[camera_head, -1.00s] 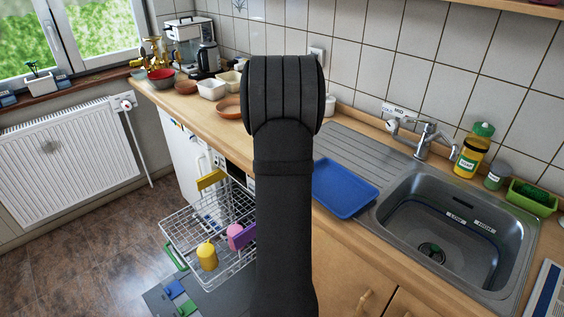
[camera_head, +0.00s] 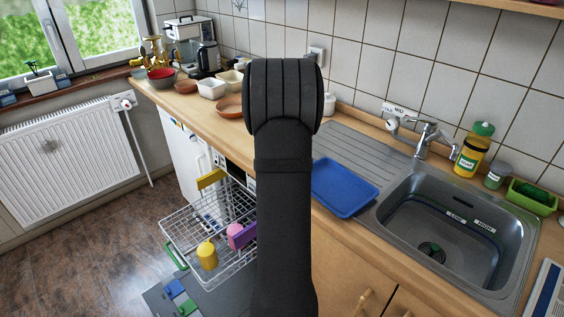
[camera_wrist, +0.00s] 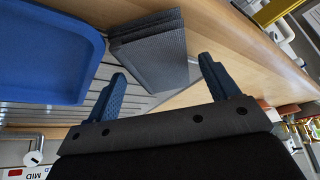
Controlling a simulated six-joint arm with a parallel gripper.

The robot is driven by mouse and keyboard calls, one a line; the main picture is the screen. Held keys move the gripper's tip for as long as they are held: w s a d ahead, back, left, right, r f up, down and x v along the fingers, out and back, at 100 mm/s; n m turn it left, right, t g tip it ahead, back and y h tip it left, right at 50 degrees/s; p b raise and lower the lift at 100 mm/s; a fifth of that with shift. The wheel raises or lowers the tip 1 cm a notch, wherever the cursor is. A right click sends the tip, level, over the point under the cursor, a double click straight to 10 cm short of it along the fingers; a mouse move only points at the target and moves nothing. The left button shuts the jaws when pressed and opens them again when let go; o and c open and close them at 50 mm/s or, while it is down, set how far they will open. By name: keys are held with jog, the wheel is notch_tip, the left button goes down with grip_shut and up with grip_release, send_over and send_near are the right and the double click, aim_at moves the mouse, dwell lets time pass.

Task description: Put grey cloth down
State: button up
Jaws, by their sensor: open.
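The grey cloth (camera_wrist: 150,48) shows in the wrist view as a folded, dark checked stack. It lies at the edge of the ribbed drainboard, beside the wooden counter, just beyond my gripper. My gripper (camera_wrist: 165,82) is open, its two blue fingers spread apart with the cloth ahead of the gap between them. I cannot tell whether a finger touches the cloth. In the head view my dark arm hides the gripper and the cloth.
A blue tray (camera_head: 344,187) lies on the drainboard (camera_head: 358,146), left of the sink (camera_head: 455,225); it is near the cloth in the wrist view (camera_wrist: 50,50). Bowls stand along the counter (camera_head: 190,112). The dishwasher rack (camera_head: 215,235) is pulled out below.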

jog(key=v, duration=1.2)
jog(key=x, duration=1.2)
jog(key=shift+w+r, duration=0.1)
jog(key=shift+r, duration=1.1)
